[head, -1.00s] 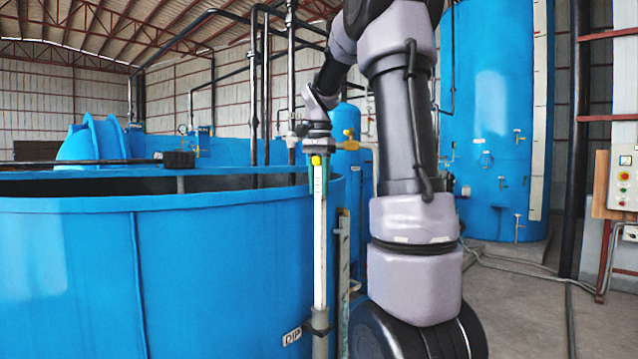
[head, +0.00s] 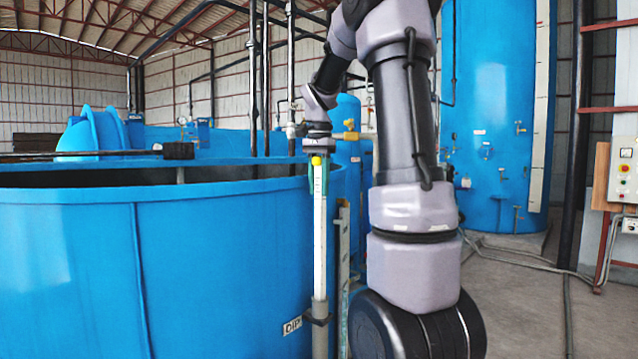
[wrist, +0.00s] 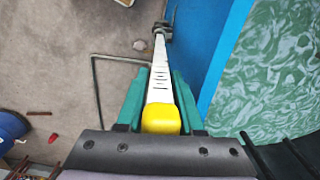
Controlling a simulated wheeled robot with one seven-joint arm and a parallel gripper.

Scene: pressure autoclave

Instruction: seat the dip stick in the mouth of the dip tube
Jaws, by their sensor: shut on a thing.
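The dip stick (head: 319,235) is a long white graduated strip with a yellow top, hanging upright in the head view. My gripper (head: 318,172) has green fingers shut on its upper part, just below the yellow top. The grey dip tube (head: 320,342) stands upright against the blue tank, beside a DIP label. The stick's lower end meets the tube's mouth and appears to be inside it; that end is hidden. In the wrist view the stick (wrist: 160,86) runs away from between my fingers (wrist: 160,100) towards the dark bracket at the tube (wrist: 163,30).
The open blue tank (head: 70,260) fills the left, its rim close beside my gripper; the wrist view shows green liquid (wrist: 265,80) in it. A grey upright rail (head: 343,270) stands right of the tube.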

